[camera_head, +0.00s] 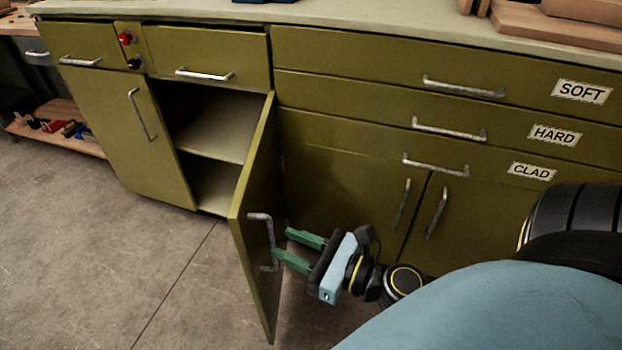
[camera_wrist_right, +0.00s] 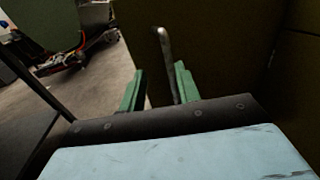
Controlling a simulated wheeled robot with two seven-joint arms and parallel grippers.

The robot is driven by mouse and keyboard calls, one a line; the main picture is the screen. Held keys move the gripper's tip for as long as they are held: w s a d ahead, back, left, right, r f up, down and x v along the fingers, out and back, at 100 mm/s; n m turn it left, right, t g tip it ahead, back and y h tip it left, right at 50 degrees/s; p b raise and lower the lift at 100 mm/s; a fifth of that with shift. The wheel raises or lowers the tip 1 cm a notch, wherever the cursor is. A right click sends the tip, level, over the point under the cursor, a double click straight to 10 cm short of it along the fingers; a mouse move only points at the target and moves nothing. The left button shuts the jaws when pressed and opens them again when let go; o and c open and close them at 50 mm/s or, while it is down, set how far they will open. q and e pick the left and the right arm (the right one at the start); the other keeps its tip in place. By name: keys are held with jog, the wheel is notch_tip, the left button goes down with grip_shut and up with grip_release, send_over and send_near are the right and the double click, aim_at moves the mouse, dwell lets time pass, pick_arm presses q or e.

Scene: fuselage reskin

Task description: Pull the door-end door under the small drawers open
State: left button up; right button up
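The olive door (camera_head: 257,200) under the small drawers stands swung wide out from the cabinet, hinged on its right side, with the shelves behind it exposed. Its metal bar handle (camera_head: 269,245) is on the face turned toward my right gripper (camera_head: 282,243). That gripper has green fingers and is spread open at the handle. In the right wrist view the handle (camera_wrist_right: 164,50) shows between the two open fingers (camera_wrist_right: 157,80), and I see no firm grip on it. The other door (camera_head: 130,130) under the small drawers looks shut. My left gripper is not in view.
Two small drawers (camera_head: 208,57) above are shut. Wide drawers labelled SOFT, HARD and CLAD (camera_head: 410,90) and two doors below them are shut, right of the open door. The concrete floor (camera_head: 110,250) to the left is clear. A low wooden shelf (camera_head: 62,125) holds tools.

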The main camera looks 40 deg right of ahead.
jog(key=shift+v, duration=1.75)
